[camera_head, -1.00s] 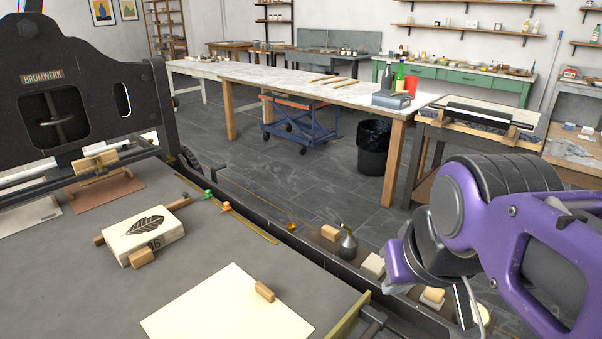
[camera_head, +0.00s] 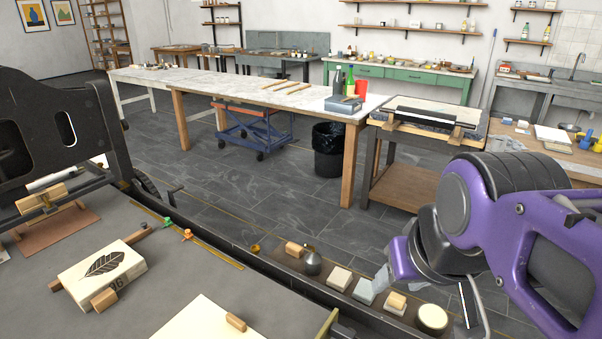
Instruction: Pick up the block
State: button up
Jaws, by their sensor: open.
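Several things could be the block, and I cannot tell which one is meant. A small wooden block (camera_head: 236,322) lies on a cream sheet (camera_head: 200,325). Another wooden block (camera_head: 296,248) lies on the ledge beyond the bed. My gripper (camera_head: 425,290) is at the lower right, below my purple arm, open and apart from these blocks. Its fingers are only partly visible.
The black press frame (camera_head: 60,125) stands at the left. A long table (camera_head: 240,92) and a black bin (camera_head: 328,150) stand beyond open floor.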

aim_at(296, 250)
jog(key=l+z, duration=0.1)
jog(key=z, duration=2.55)
jog(key=i+u, duration=0.25)
jog(key=i, duration=0.2)
jog(key=i+l+u, duration=0.25)
jog(key=i, duration=0.15)
jog(key=i+j+u, duration=0.15)
jog(key=i+u, duration=1.6)
jog(key=i+j+u, duration=0.1)
jog(key=i+u, duration=0.4)
jog(key=i+l+u, duration=0.1)
jog(key=i+u, duration=0.25)
jog(key=u, duration=0.15)
jog(key=i+j+u, duration=0.1)
jog(key=i+u, duration=1.05)
jog(key=i, duration=0.25)
jog(key=i+l+u, duration=0.15)
jog(key=i+u, duration=0.15)
jog(key=i, duration=0.25)
